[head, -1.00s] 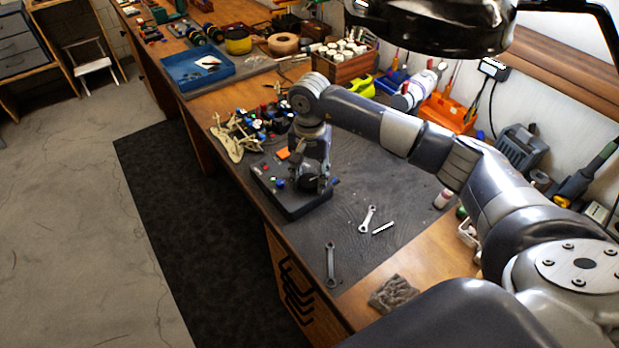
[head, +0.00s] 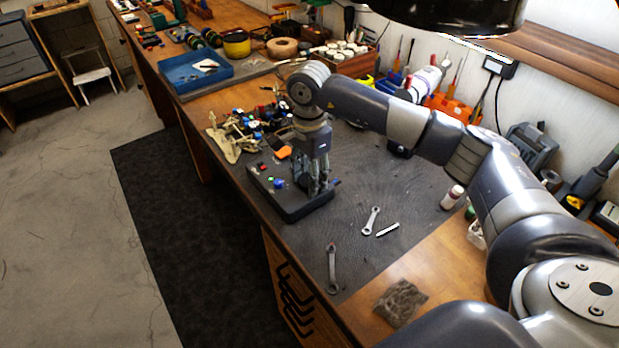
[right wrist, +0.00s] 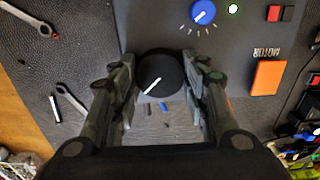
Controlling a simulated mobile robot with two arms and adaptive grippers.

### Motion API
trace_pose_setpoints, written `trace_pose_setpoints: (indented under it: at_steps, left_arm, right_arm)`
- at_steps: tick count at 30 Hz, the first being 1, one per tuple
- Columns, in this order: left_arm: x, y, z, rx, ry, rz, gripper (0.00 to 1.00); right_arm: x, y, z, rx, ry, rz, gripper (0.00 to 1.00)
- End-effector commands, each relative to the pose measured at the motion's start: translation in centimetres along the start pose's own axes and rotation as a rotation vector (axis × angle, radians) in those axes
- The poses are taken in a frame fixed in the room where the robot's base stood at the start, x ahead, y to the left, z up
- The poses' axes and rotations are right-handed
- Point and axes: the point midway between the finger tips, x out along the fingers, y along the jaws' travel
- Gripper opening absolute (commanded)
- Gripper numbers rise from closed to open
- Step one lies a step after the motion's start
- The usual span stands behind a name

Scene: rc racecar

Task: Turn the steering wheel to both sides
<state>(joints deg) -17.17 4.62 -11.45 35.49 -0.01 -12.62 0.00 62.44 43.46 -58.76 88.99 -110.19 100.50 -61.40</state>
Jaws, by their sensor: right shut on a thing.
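The dark control box (head: 290,205) lies on the grey bench mat near the front edge. The steering wheel, a round black knob with a white line (right wrist: 160,76), stands on it in the right wrist view; the line points to the lower left. My right gripper (head: 319,188) points down over the box's right end. It is shut on the knob, with one finger on each side, also seen in the right wrist view (right wrist: 163,85). The fingers mostly hide the knob in the head view. My left gripper is not in view.
The box also carries a blue dial (right wrist: 204,12) and an orange MOTOR switch (right wrist: 269,79). A beige car chassis (head: 228,142) stands to the left. Two wrenches (head: 371,220) (head: 333,268) lie on the mat to the right.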

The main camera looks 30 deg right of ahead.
Motion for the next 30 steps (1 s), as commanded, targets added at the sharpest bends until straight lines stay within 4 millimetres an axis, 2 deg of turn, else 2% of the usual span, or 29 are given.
trace_pose_setpoints:
  at_steps: [15,16,18,19,30]
  left_arm:
    - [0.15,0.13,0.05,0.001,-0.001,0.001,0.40]
    - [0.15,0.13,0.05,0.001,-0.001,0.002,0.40]
    - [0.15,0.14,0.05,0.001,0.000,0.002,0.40]
    - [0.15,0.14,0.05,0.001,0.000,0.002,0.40]
    - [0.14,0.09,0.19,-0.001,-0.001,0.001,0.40]
  right_arm:
    - [-0.12,-0.05,0.03,0.023,-0.001,-0.002,0.18]
    - [-0.12,-0.05,0.03,0.023,-0.001,-0.002,0.44]
    - [-0.12,-0.06,0.03,0.023,-0.001,-0.002,0.60]
    - [-0.12,-0.05,0.03,0.022,-0.001,-0.002,0.62]
    - [-0.37,-0.06,0.02,0.022,0.000,-0.002,0.62]
